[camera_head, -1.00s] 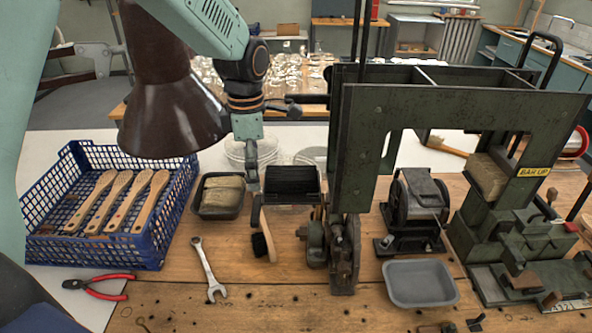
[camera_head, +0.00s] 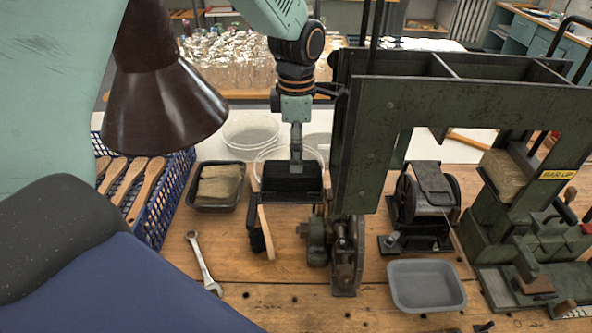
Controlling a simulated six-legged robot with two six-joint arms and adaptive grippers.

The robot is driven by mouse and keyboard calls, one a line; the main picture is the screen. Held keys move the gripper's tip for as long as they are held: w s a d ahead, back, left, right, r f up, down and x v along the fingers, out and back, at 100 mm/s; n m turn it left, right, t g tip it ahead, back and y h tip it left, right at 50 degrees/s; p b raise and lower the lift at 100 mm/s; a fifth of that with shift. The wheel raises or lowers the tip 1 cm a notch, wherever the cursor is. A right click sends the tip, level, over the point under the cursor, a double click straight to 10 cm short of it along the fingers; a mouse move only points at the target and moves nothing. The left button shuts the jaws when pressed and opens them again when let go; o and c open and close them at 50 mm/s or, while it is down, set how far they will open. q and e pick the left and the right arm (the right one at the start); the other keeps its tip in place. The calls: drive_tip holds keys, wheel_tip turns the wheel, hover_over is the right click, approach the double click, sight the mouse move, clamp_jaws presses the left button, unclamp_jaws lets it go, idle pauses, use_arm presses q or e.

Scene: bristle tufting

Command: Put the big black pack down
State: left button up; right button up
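A big black pack (camera_head: 280,182) sits low at the middle of the bench, in or at a dark tray (camera_head: 290,198). It is hard to separate the pack from the tray. My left gripper (camera_head: 296,163) points straight down at the pack, with its tip at the pack's upper edge. The gripper is seen nearly edge-on, so I cannot tell whether its fingers are open or shut on the pack. My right gripper is not in view.
A dark tray with tan packs (camera_head: 218,186) stands left of the black pack. A brush (camera_head: 266,235) is just below it. A green machine (camera_head: 362,130) rises close on the right. A wrench (camera_head: 203,262), blue crate (camera_head: 172,195) and grey tray (camera_head: 427,285) surround this area.

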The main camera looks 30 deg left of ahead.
use_arm(q)
drive_tip(key=shift+s+f, duration=0.3)
drive_tip(key=shift+f, duration=0.15)
drive_tip(key=f, duration=0.2)
drive_tip(key=w+f, duration=0.1)
drive_tip(key=f, duration=0.2)
drive_tip(key=shift+a+f+p, duration=0.15)
drive_tip(key=shift+f+p, duration=0.1)
drive_tip(key=shift+p, duration=0.15)
drive_tip(key=shift+s+r, duration=0.15)
drive_tip(key=shift+s, duration=0.15)
drive_tip(key=shift+s+r, duration=0.1)
drive_tip(key=shift+c, duration=0.7)
drive_tip(key=shift+w+f, duration=0.25)
drive_tip(key=shift+w, duration=0.2)
drive_tip(key=c, duration=0.6)
drive_tip(key=shift+s+r, duration=0.2)
drive_tip(key=shift+s, duration=0.15)
drive_tip(key=c, duration=0.6)
drive_tip(key=shift+c, duration=0.8)
drive_tip(key=shift+w+f, duration=0.1)
drive_tip(key=shift+w, duration=0.2)
wheel_tip(320, 180, up, 28)
drive_tip(key=shift+b, duration=0.3)
